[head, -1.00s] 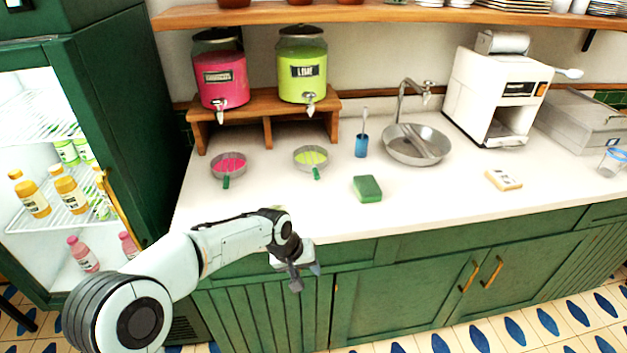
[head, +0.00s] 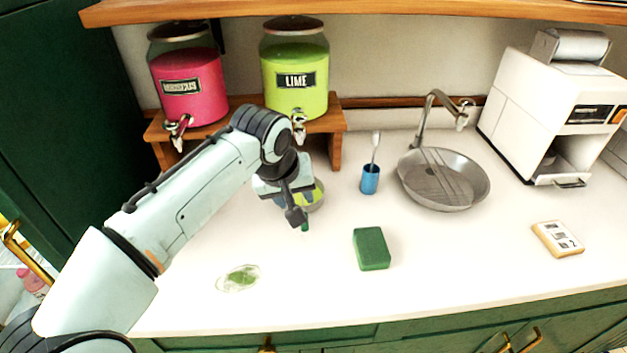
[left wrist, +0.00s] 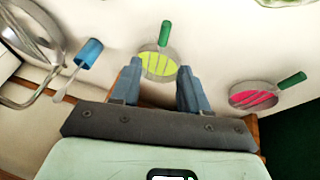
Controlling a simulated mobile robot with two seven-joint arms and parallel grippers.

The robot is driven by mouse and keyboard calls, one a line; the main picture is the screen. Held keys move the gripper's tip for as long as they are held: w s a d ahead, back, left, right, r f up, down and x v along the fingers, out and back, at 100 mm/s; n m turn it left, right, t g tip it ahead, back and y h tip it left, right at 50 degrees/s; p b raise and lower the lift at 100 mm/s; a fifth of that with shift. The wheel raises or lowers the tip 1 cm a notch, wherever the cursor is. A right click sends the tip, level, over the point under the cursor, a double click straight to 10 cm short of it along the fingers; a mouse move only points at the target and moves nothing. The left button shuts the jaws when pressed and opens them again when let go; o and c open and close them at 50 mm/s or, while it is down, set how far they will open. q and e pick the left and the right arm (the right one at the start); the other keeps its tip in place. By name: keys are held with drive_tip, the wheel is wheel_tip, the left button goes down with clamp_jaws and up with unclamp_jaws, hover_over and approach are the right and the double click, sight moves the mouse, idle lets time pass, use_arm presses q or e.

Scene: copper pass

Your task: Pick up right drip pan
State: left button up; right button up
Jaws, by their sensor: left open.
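The right drip pan (head: 317,194) is a small round pan with a lime-green inside and a green handle. It sits on the counter in front of the lime dispenser (head: 296,80), partly hidden by my left gripper in the head view. My left gripper (head: 297,212) is open and empty, hovering at this pan. In the left wrist view, the right drip pan (left wrist: 158,66) lies beyond and between the open fingertips (left wrist: 160,75), its handle pointing up and away. The left drip pan (left wrist: 254,96), pink inside with a green handle, is to the right there. My arm hides it in the head view.
A blue cup with a brush (head: 370,178), a green sponge (head: 371,248) and a round sink (head: 445,180) are to the right. The wooden dispenser stand (head: 334,152) is close behind the gripper. A clear, green-tinged patch (head: 238,278) lies on the front counter.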

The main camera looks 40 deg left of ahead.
use_arm(q)
drive_tip(key=b+x, duration=0.1)
drive_tip(key=x, duration=0.6)
drive_tip(key=shift+w+a+f+b, duration=0.2)
drive_tip(key=shift+w+f+b, duration=0.1)
drive_tip(key=shift+b, duration=0.05)
drive_tip(key=x, duration=0.3)
drive_tip(key=b+x, duration=0.1)
drive_tip(key=shift+s+a+f, duration=0.25)
drive_tip(key=shift+f, duration=0.05)
drive_tip(key=shift+w+f, duration=0.2)
drive_tip(key=shift+f, duration=0.15)
use_arm(e)
drive_tip(key=shift+w+a+f+t, duration=0.15)
drive_tip(key=shift+w+f, duration=0.25)
drive_tip(key=shift+f, duration=0.2)
drive_tip(key=shift+w+d+f+t, duration=0.1)
drive_tip(key=shift+w+f+t, duration=0.05)
drive_tip(key=shift+w+f, duration=0.35)
drive_tip(key=shift+s, duration=0.1)
use_arm(q)
drive_tip(key=shift+r, duration=0.1)
clamp_jaws()
